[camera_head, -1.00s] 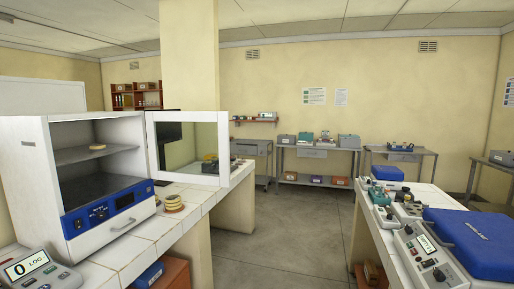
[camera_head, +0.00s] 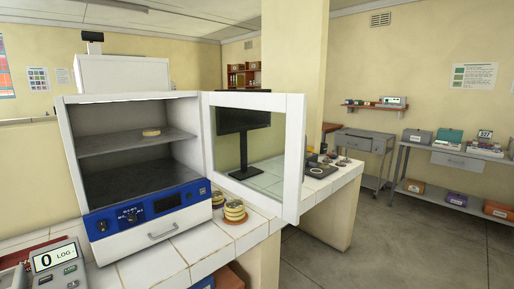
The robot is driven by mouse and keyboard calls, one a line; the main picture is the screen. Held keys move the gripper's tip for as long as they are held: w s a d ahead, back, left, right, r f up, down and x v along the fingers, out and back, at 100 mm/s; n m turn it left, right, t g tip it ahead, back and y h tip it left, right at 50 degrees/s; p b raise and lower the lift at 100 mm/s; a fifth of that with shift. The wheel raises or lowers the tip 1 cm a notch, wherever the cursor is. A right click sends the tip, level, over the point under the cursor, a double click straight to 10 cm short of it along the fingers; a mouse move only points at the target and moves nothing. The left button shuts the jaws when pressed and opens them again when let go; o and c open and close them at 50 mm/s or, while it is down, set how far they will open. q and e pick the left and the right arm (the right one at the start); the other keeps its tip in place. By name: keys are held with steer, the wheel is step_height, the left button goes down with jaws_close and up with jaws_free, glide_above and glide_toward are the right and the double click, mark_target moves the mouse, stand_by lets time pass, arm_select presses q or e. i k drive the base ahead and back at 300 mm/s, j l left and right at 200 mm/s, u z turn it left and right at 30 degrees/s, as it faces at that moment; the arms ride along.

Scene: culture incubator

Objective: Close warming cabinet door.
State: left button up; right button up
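The warming cabinet (camera_head: 70,150) is a white box with a blue control panel, standing on a white tiled counter at the left. Its door (camera_head: 295,150), a white frame around a clear pane, stands wide open, swung out to the right of the opening. Inside, a small round yellowish dish (camera_head: 151,132) rests on the upper shelf; the lower space looks empty. Neither of my grippers shows in the head view.
On the tiled counter (camera_head: 186,252), a stack of round dishes (camera_head: 234,212) stands below the open door. A device with a "0 LOG" display (camera_head: 55,258) sits at the front left. A monitor (camera_head: 244,128) shows through the pane. Open floor (camera_head: 400,240) lies to the right.

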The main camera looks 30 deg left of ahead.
mark_target(294, 105)
steer(key=i+l+u, duration=0.1)
steer(key=i+u, duration=0.2)
steer(key=u, duration=0.15)
steer(key=i+l+u, duration=0.2)
steer(key=u, duration=0.25)
steer(key=i+l+u, duration=0.6)
steer(key=u, duration=0.25)
steer(key=i+l+u, duration=0.15)
steer(key=l+u, duration=1.15)
steer(key=l, duration=0.15)
